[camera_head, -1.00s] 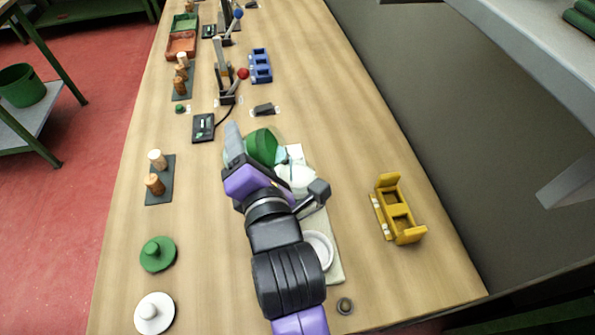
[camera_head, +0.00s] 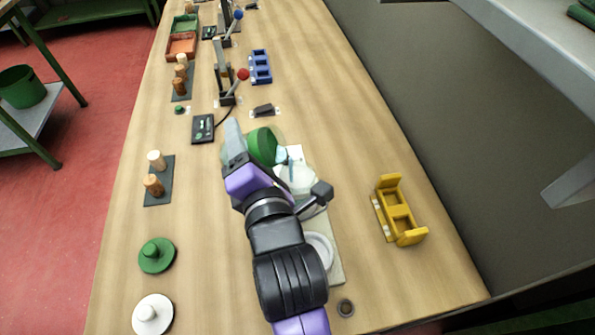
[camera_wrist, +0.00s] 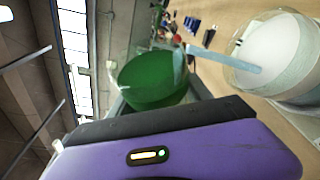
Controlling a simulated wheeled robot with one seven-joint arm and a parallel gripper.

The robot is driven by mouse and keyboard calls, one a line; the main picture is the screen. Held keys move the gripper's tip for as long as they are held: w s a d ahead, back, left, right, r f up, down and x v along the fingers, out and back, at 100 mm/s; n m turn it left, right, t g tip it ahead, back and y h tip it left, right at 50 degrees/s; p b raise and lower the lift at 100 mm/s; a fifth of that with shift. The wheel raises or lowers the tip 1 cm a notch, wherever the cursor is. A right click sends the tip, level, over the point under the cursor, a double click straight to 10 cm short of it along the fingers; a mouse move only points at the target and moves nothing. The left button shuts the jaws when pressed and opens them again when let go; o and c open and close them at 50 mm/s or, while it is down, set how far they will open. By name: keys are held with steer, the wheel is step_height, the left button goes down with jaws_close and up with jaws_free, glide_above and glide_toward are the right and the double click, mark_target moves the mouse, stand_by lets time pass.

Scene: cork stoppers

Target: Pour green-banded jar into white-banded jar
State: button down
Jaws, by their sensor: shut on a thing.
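My gripper (camera_head: 255,152) is shut on the green-banded jar (camera_head: 263,145), which is held over the pale board and tilted well over. In the wrist view the same jar (camera_wrist: 152,82) fills the space beyond the purple gripper body, its broad green band showing. The white-banded jar (camera_head: 300,180) stands just to its right and nearer in the head view, partly behind my wrist. In the wrist view it is at the upper right (camera_wrist: 283,58), its round mouth close to the held jar. A pale blue strip (camera_wrist: 225,58) spans between them; I cannot tell what it is.
A pale board (camera_head: 331,262) with a white dish (camera_head: 318,248) lies beneath my arm. A yellow holder (camera_head: 400,212) stands at the right. A green lid (camera_head: 156,255), a white lid (camera_head: 153,314) and a rack with cork stoppers (camera_head: 158,182) are at the left.

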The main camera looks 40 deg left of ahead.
mark_target(255, 132)
steer(key=shift+r+m+y+b, duration=0.5)
steer(key=shift+r+m, duration=0.15)
steer(key=shift+m, duration=0.15)
stand_by(1.6)
steer(key=shift+w+d+r+m+t+y+b, duration=0.35)
steer(key=shift+d+r+m+b, duration=0.2)
steer(key=shift+m, duration=0.25)
stand_by(1.2)
steer(key=shift+w+d+r+m+t+y+b, duration=0.15)
steer(key=shift+r+m+b, duration=0.2)
steer(key=shift+m, duration=0.2)
steer(key=shift+d+r+m+t+y+b, duration=0.1)
steer(key=shift+r+m+b, duration=0.2)
steer(key=shift+m, duration=0.25)
stand_by(1.2)
